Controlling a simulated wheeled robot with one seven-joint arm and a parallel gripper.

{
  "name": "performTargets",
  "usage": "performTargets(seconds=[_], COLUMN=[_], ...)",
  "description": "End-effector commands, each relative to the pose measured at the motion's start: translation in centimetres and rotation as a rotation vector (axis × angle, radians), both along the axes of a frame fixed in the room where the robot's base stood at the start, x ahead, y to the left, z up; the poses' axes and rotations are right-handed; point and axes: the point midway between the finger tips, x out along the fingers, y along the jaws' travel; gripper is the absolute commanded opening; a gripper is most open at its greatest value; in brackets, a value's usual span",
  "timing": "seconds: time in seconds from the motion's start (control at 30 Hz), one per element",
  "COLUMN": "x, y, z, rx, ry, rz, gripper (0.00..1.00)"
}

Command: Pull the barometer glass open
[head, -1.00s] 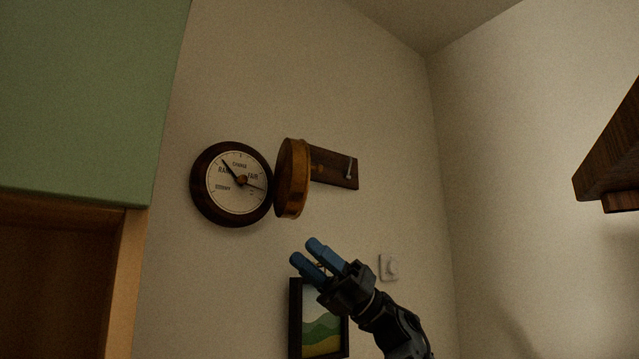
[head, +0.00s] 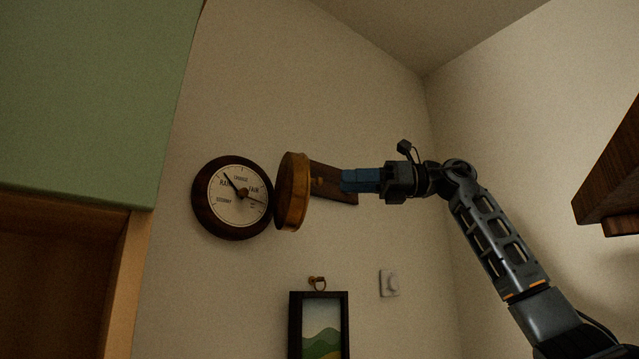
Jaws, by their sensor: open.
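The barometer (head: 232,198) hangs on the wall, a round dark wooden case with a pale dial and dark hands. Its hinged glass in a round brass-brown rim (head: 292,191) stands swung out at the right side of the case, seen nearly edge-on. My gripper (head: 343,181) is to the right of the rim, blue fingers pointing left at about the rim's height, with a gap between in the picture. The fingers overlap in this view and hold nothing that I can see. They cover part of the wooden wall plaque.
The dark wooden plaque (head: 326,178) is on the wall behind my fingers. A green cabinet (head: 85,95) stands at left, a dark wooden shelf (head: 610,165) at right.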

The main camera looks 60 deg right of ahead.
Motion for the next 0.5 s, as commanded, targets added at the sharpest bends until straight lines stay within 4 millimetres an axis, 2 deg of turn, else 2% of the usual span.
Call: performTargets(seconds=[0.3,0.5], x=[4.1,5.7], y=[2.7,3.6], z=[0.1,0.0], rx=[0.002,0.002], ry=[-0.001,-0.001], rz=[0.005,0.004], gripper=[0.41,0.41])
